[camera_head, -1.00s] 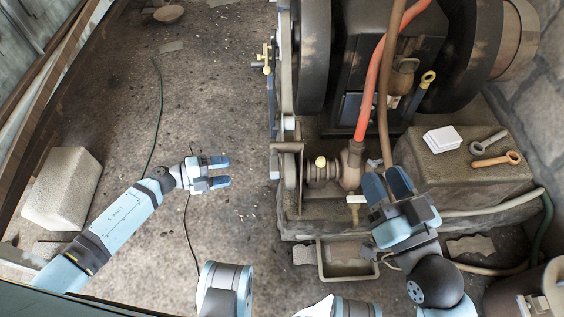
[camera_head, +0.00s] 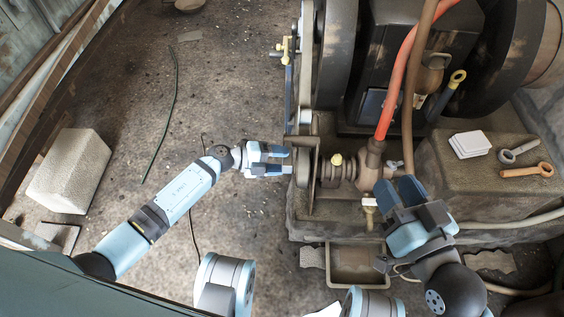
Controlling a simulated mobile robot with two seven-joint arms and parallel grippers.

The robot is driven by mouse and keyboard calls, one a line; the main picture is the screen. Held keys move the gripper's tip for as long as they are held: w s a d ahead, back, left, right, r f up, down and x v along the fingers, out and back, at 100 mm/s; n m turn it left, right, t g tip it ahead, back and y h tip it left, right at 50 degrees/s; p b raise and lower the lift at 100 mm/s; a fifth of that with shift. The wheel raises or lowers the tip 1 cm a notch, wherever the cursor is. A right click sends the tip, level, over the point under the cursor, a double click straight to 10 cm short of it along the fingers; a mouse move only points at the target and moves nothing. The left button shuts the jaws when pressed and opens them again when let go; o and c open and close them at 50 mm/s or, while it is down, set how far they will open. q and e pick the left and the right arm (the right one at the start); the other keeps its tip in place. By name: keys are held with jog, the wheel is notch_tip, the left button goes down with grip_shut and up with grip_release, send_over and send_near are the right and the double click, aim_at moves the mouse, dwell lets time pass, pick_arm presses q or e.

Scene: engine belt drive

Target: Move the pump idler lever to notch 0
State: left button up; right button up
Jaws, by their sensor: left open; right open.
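The pump (camera_head: 370,165) is a rusty brown body with a ribbed shaft, beside the engine's lower left side. A narrow pulley and bracket (camera_head: 304,165) stand at its left end. A small brass knob (camera_head: 336,160) shows above the shaft. Brass-ended handles (camera_head: 284,47) stick out at the engine's upper left side. I cannot tell which part is the pump idler lever, and no notch marks are readable. My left gripper (camera_head: 288,161) is open and empty, its fingertips close to the left side of the bracket; contact is unclear. My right gripper (camera_head: 398,188) is open and empty, just right of the pump.
A red hose (camera_head: 397,75) and a brown hose (camera_head: 411,95) rise from the pump area. A stone ledge (camera_head: 465,190) at the right holds wrenches (camera_head: 522,172) and a white stack (camera_head: 469,144). A tray (camera_head: 357,265) lies below the pump. The floor at left is mostly clear around a pale block (camera_head: 68,170).

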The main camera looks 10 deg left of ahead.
pick_arm(q)
jog(key=shift+w+d+f, duration=0.1)
jog(key=shift+w+d, duration=0.1)
jog(key=shift+d, duration=0.3)
pick_arm(e)
jog(key=shift+f, duration=0.25)
pick_arm(q)
grip_shut()
jog(key=shift+s+f+b, duration=0.1)
jog(key=shift+f+b, duration=0.25)
jog(key=shift+f, duration=0.05)
jog(key=f+m+b, duration=0.1)
jog(key=f+m+t+b, duration=0.1)
jog(key=b, duration=0.1)
jog(key=f+m+b, duration=0.1)
jog(key=shift+s+f+m+t, duration=0.25)
jog(key=shift+f+m+t, duration=0.05)
jog(key=shift+m+t, duration=0.1)
pick_arm(e)
jog(key=shift+w+d+f+n, duration=0.25)
jog(key=shift+w+f+n, duration=0.2)
jog(key=shift+f+n, duration=0.15)
jog(key=shift+w+d+f+n, duration=0.2)
jog(key=shift+w+f+n, duration=0.25)
jog(key=shift+n, duration=0.15)
